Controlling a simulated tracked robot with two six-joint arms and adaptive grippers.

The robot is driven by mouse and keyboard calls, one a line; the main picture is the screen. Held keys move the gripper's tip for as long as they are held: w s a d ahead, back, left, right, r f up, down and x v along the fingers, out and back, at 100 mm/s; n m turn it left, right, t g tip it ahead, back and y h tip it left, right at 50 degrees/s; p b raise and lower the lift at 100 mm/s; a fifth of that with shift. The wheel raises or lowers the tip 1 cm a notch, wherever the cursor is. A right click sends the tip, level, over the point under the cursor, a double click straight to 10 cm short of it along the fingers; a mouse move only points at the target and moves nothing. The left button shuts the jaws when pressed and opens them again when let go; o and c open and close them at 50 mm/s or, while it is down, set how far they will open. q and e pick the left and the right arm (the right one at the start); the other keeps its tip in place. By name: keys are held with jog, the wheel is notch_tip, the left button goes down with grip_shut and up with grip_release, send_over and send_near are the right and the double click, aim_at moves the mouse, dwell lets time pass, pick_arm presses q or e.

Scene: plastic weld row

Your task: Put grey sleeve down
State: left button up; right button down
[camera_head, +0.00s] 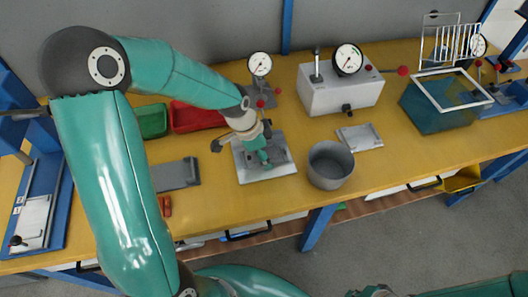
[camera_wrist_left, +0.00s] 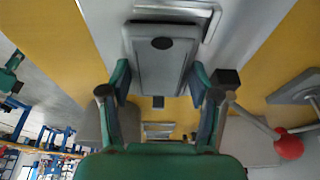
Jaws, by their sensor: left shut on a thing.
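My left gripper (camera_head: 263,157) is above the light metal fixture plate (camera_head: 283,168) near the middle of the bench, pointing down. In the left wrist view my left gripper (camera_wrist_left: 161,92) has its two fingers on either side of a grey, block-like piece with a dark oval on its face, which I take as the grey sleeve (camera_wrist_left: 160,75). The fingers are shut on it. In the head view the gripper and arm mostly hide this piece. I cannot tell whether it touches the plate. Part of my right arm shows at the bottom edge; its fingers are not seen.
A round grey pot (camera_head: 330,167) stands close right of the plate. A gauge stand (camera_head: 262,90) and a white gauge box (camera_head: 340,94) are behind. A dark grey plate (camera_head: 176,174) lies left. Red (camera_head: 196,117) and green (camera_head: 151,121) bins stand at back left.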

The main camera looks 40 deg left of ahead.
aim_at(251, 158)
pick_arm(q)
jog(key=o, duration=1.3)
jog(key=shift+f, duration=0.15)
jog(key=shift+r+p, duration=0.35)
jog(key=shift+p, duration=0.05)
jog(key=v, duration=1.1)
jog(key=shift+s+a+r, duration=0.1)
jog(key=shift+r, duration=0.25)
